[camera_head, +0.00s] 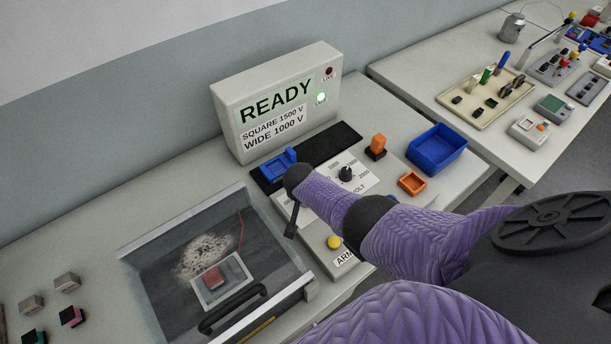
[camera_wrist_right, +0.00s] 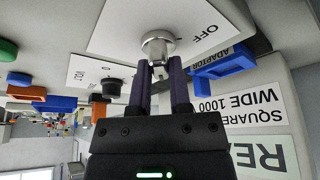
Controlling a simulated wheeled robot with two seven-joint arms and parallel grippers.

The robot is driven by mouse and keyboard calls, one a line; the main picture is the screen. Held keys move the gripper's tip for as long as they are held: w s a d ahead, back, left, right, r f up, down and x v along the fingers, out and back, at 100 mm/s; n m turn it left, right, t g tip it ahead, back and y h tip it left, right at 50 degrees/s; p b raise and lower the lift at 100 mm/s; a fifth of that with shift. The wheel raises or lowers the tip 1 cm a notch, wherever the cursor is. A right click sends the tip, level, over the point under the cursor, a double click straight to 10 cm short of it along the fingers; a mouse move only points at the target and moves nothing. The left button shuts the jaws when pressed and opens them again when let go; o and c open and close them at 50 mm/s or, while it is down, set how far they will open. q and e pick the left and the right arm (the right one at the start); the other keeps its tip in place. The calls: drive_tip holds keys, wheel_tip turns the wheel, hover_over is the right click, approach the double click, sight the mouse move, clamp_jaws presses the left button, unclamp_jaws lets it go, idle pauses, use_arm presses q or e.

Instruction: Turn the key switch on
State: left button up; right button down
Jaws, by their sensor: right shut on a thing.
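The key switch (camera_wrist_right: 158,44) is a round silver barrel on a white plate marked OFF in the right wrist view. A small metal key (camera_wrist_right: 158,72) sticks out of it. My right gripper (camera_wrist_right: 159,78) is shut on the key, one dark finger on each side. In the head view my right gripper (camera_head: 291,228) reaches down to the sloped panel (camera_head: 325,240) and hides the switch and key. I cannot tell the key's exact angle. My left gripper is not in view.
The display box (camera_head: 275,100) reads READY, with its green lamp lit and the LIVE lamp dark. A blue adaptor (camera_head: 279,165), black dial (camera_head: 345,174), yellow button (camera_head: 334,242) and blue bin (camera_head: 436,149) are close by. A clear-covered tray (camera_head: 150,246) stands to the left.

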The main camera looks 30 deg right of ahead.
drive_tip(key=shift+r, duration=0.1)
drive_tip(key=c, duration=0.6)
unclamp_jaws()
drive_tip(key=shift+o, duration=0.2)
drive_tip(key=p+v, duration=0.8)
drive_tip(key=v, duration=0.1)
drive_tip(key=shift+a+r, duration=0.2)
drive_tip(key=shift+r, duration=0.2)
drive_tip(key=shift+s, duration=0.15)
